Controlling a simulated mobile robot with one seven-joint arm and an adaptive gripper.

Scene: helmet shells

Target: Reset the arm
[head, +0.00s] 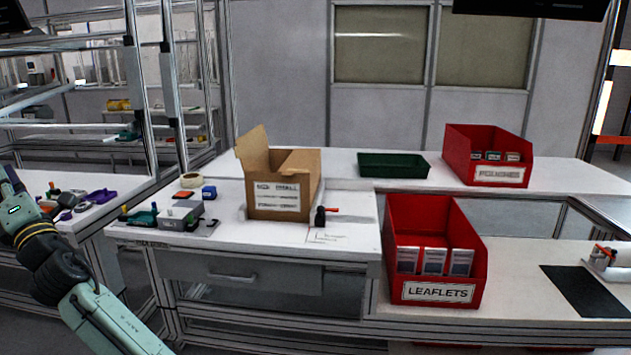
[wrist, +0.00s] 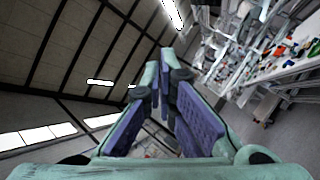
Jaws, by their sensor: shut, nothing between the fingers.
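My arm (head: 95,310) shows at the lower left of the head view. It reaches up to the left edge, where it is cut off, so the fingers are not visible there. In the wrist view my gripper (wrist: 164,80) points away from the camera, with two teal fingers and purple pads brought together at the tips. Nothing is held between them. The fingers are in free air, tilted towards the ceiling and a far wall, and touch nothing that I can see.
A white workbench (head: 345,240) carries an open cardboard box (head: 280,205), a green tray (head: 393,174), a red leaflets bin (head: 435,291) and another red bin (head: 487,176). A metal frame (head: 168,80) stands behind my arm. A side table (head: 75,215) with small parts is at left.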

